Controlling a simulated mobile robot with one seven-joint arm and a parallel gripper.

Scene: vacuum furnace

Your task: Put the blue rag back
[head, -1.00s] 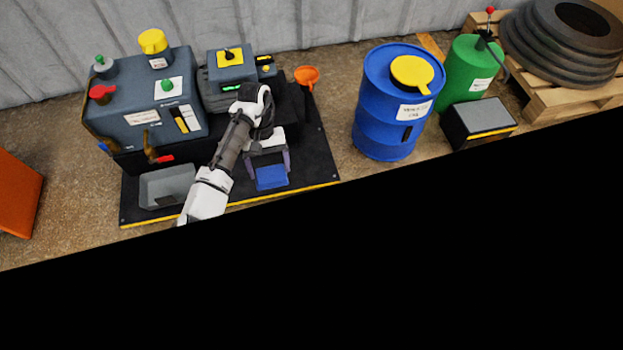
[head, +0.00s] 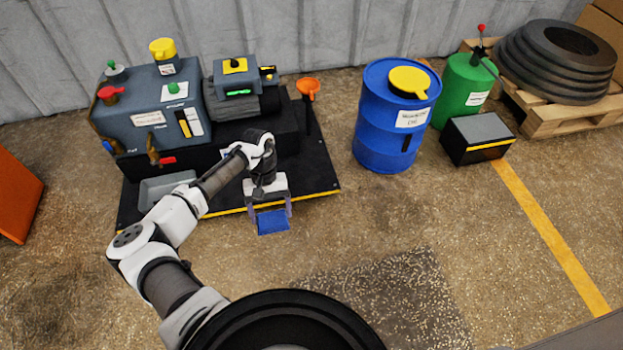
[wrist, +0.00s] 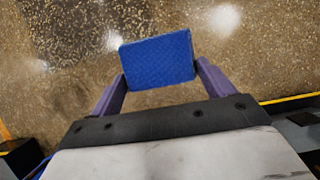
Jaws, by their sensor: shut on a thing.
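The blue rag (head: 272,221) is a flat, textured blue pad. My gripper (head: 273,214) is shut on it, with the purple fingers at its left and right edges. The wrist view shows the rag (wrist: 158,59) between the two fingertips, with speckled floor below it. In the head view the rag is at the front edge of the black platform, over or just past the yellow stripe. Its height above the floor is hard to tell.
A grey machine (head: 150,105) stands on the black platform (head: 318,170) with a grey tray (head: 160,188) at its front left. A blue drum (head: 385,140) and a black box (head: 477,138) stand further right. The floor in front is open.

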